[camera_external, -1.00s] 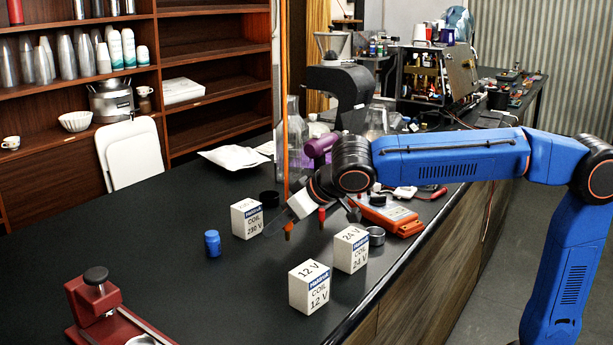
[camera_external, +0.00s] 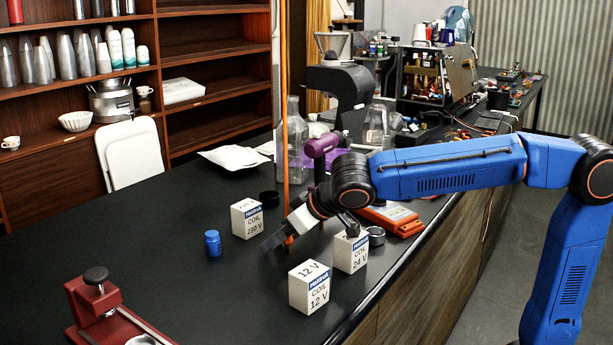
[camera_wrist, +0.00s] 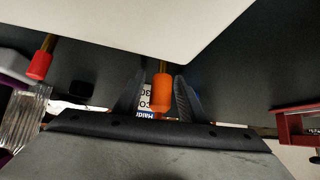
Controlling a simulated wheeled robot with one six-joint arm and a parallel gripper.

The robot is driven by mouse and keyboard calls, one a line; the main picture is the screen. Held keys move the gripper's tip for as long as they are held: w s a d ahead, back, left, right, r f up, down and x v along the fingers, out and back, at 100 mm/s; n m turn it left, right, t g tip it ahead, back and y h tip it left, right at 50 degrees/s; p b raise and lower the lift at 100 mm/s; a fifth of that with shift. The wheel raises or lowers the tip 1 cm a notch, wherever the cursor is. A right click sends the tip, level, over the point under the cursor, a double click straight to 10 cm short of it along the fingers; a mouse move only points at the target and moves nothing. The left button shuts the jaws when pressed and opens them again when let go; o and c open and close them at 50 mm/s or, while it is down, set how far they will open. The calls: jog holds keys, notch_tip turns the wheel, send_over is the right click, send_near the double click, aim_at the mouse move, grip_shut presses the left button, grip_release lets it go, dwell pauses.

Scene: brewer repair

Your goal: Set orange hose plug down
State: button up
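The orange hose plug (camera_wrist: 162,92) stands between the two fingers of my gripper (camera_wrist: 160,90) in the wrist view, with a thin brass stem at its far end. A gap shows between the plug and the left finger; the right finger is very close. My gripper looks open around it. In the external view my gripper (camera_external: 272,240) is low over the black counter, and a bit of orange shows beside its fingers. A red plug (camera_wrist: 40,66) with a brass stem is at the left of the wrist view; my gripper and wrist hide it in the external view.
Coil boxes for 230 V (camera_external: 247,219), 24 V (camera_external: 350,252) and 12 V (camera_external: 309,288) stand around my gripper. A blue canister (camera_external: 212,244) is to the left. An orange meter (camera_external: 393,219) and a metal cup (camera_external: 376,236) lie behind.

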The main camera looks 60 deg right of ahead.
jog(key=shift+r, duration=0.15)
jog(key=v, duration=1.2)
